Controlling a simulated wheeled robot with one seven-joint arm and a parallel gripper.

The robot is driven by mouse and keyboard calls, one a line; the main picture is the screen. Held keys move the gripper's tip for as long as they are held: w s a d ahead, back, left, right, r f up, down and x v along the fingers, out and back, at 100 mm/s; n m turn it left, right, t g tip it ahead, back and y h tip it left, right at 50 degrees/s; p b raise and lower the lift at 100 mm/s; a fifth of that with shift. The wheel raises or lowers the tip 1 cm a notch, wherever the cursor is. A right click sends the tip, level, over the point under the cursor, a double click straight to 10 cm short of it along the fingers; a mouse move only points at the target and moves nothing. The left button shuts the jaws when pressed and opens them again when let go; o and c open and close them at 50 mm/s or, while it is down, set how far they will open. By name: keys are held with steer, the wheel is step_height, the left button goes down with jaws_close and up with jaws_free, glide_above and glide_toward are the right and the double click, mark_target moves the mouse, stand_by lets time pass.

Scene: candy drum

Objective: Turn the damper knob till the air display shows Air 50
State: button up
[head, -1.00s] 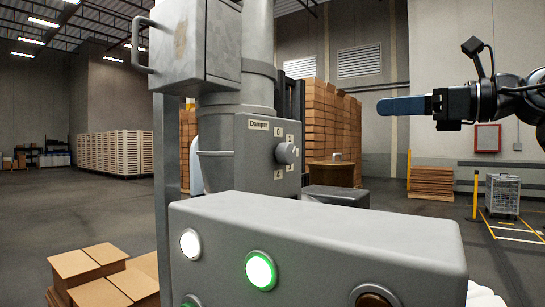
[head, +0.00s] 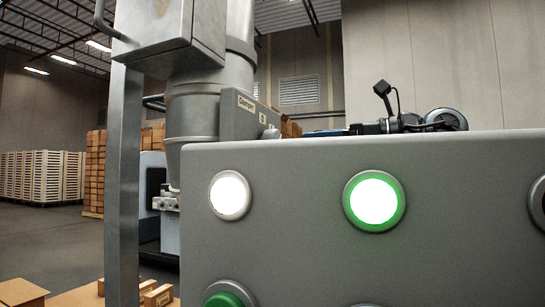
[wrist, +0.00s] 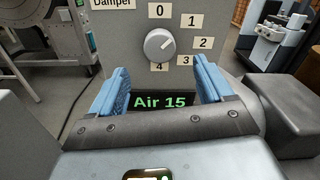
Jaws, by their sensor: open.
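The damper knob (wrist: 159,45) is a round light-grey dial on a grey panel in the wrist view, with labels 0 to 4 around its top, right side and bottom. In the head view the knob (head: 270,133) shows small above a grey box, and my blue fingers (head: 325,132) are partly hidden behind that box.
The large grey box (head: 320,170) with lit buttons fills the head view's foreground. A grey post (head: 124,180) and cabinet (head: 170,30) stand at left. In the wrist view a dark grey block (wrist: 292,115) lies at right and a machine (wrist: 280,45) stands behind.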

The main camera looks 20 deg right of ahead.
mark_target(274, 133)
steer(key=p+x, duration=0.2)
steer(key=x, duration=0.6)
steer(key=shift+f, duration=0.3)
steer(key=c, duration=1)
steer(key=shift+c, duration=0.2)
steer(key=m+p, duration=0.4)
steer(key=m, duration=0.4)
steer(key=shift+r+m+p, duration=0.15)
steer(key=shift+m+p, duration=0.15)
steer(key=shift+p, duration=0.1)
